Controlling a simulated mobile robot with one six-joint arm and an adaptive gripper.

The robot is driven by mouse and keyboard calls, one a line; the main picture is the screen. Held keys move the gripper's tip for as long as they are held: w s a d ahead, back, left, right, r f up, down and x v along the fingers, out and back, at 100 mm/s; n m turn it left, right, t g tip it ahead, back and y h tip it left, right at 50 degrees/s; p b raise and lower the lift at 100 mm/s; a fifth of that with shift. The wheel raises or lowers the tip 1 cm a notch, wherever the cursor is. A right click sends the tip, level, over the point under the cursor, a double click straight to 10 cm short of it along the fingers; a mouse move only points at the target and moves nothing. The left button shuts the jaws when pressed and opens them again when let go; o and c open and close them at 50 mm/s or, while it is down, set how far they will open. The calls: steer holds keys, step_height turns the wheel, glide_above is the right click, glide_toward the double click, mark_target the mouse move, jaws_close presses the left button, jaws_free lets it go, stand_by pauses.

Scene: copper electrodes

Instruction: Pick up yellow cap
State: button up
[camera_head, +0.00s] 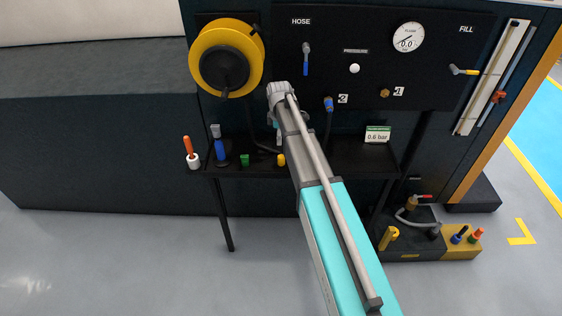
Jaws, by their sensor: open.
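A small yellow piece, which looks like the yellow cap (281,160), is on the black shelf (345,166), just left of my arm. A small green piece (244,160) stands on the shelf to its left. My arm rises from the bottom of the picture, with a grey joint at its upper end in front of the black panel. The rest of the arm beyond that joint is mostly hidden behind the nearer link. I cannot make out my gripper's fingers, so its distance from the yellow cap cannot be told.
A blue-handled tool (220,150) and an orange-topped white holder (192,155) stand at the shelf's left end. The panel (345,85) carries valves and a gauge (408,37). A yellow reel (226,53) hangs upper left.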

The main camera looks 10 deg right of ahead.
mark_target(281, 156)
steer(key=shift+f+b, duration=3.85)
steer(key=shift+f, duration=0.2)
steer(key=shift+f, duration=0.1)
steer(key=f+b, duration=0.3)
steer(key=shift+w+d+f+b, duration=0.2)
steer(key=shift+w+d+b, duration=0.1)
steer(key=shift+b, duration=0.05)
steer(key=shift+f+b, duration=0.75)
steer(key=shift+f, duration=0.05)
steer(key=c, duration=1)
steer(key=shift+r, duration=0.1)
